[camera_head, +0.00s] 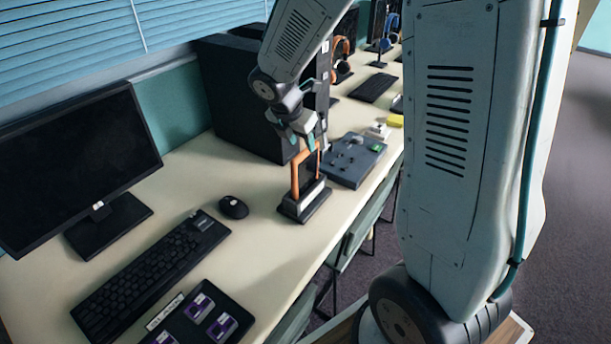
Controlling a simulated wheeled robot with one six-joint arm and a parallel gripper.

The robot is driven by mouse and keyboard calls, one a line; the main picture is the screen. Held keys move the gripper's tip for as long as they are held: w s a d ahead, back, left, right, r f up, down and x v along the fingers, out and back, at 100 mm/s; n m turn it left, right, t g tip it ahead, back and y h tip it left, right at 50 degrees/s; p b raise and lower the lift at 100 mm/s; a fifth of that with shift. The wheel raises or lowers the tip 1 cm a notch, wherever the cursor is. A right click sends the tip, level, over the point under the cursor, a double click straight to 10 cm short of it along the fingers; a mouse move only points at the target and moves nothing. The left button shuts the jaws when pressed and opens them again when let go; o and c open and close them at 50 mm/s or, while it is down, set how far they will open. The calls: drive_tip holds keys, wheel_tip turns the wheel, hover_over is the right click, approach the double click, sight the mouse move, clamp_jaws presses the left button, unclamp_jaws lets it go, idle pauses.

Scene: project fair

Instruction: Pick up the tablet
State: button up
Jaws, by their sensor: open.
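An upright orange-edged object (295,176), which may be the tablet, stands in a small black and white stand (304,203) near the front edge of the desk. Its face is too small and oblique to identify clearly. My gripper (303,138) points down at its top edge with open jaws and teal fingertips. The fingertips are close to the top of the orange object; I cannot tell whether they touch it. Nothing is clearly held.
The desk (262,255) carries a monitor (75,165), a keyboard (150,275), a mouse (233,207) and a tray (240,313) of purple-marked items. A black computer tower (240,100) stands behind my gripper. A dark grey panel box (345,165) lies close right of the stand.

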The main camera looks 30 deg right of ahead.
sight(304, 150)
drive_tip(key=x, duration=0.5)
drive_tip(key=shift+d+f, duration=0.1)
drive_tip(key=shift+f, duration=0.1)
drive_tip(key=shift+f, duration=0.25)
idle(0.3)
clamp_jaws()
